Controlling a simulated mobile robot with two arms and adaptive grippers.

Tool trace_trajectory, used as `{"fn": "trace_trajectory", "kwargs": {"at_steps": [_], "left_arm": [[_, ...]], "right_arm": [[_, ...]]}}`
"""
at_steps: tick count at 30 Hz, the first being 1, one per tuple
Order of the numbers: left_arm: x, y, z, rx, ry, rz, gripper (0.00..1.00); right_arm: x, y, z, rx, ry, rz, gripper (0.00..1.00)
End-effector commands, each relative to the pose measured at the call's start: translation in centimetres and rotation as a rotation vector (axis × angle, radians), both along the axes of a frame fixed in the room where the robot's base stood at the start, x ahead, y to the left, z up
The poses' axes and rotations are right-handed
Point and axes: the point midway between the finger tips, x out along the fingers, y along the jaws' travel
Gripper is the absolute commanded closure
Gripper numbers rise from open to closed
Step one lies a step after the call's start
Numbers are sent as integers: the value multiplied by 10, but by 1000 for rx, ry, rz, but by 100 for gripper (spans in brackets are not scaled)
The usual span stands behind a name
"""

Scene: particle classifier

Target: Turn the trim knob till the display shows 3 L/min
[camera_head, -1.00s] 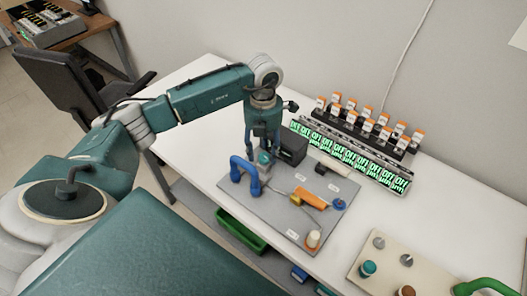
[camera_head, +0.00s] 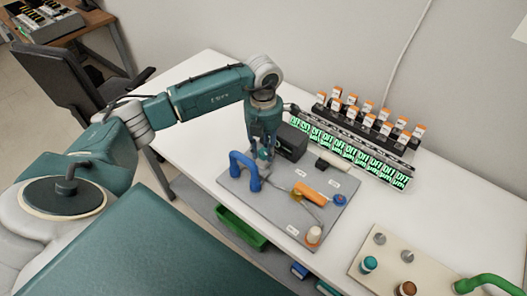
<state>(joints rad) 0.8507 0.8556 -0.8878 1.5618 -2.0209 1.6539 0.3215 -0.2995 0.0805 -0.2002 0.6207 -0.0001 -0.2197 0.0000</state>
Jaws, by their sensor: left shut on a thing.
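A grey panel (camera_head: 275,206) lies on the white table and carries several controls. My left gripper (camera_head: 264,158) points down over the panel's back left part, behind the blue arched handle (camera_head: 243,172). It is shut on a small teal knob (camera_head: 264,154), mostly hidden between the fingers. I cannot tell which way the knob is turned. A black box (camera_head: 291,142) stands right behind the gripper; no reading shows on its visible sides. A row of green-lit displays (camera_head: 350,151) stands behind the panel, too small to read surely. My right gripper is not in view.
Several orange-capped bottles (camera_head: 369,106) stand at the back. A beige panel (camera_head: 385,262) with knobs lies front right. The table's left part is clear.

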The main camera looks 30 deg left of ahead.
Motion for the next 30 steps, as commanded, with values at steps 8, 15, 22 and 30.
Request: {"fn": "trace_trajectory", "kwargs": {"at_steps": [8, 15, 22, 30], "left_arm": [[-1, 1, -3, 2, 3, -253, 97], [-2, 1, -1, 0, 7, -262, 97], [-1, 1, -1, 1, 5, -260, 52], [0, 1, 3, 0, 1, -260, 52]], "right_arm": [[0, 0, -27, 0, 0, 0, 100], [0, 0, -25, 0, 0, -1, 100], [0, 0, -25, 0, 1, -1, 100], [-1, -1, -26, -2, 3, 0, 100]]}}
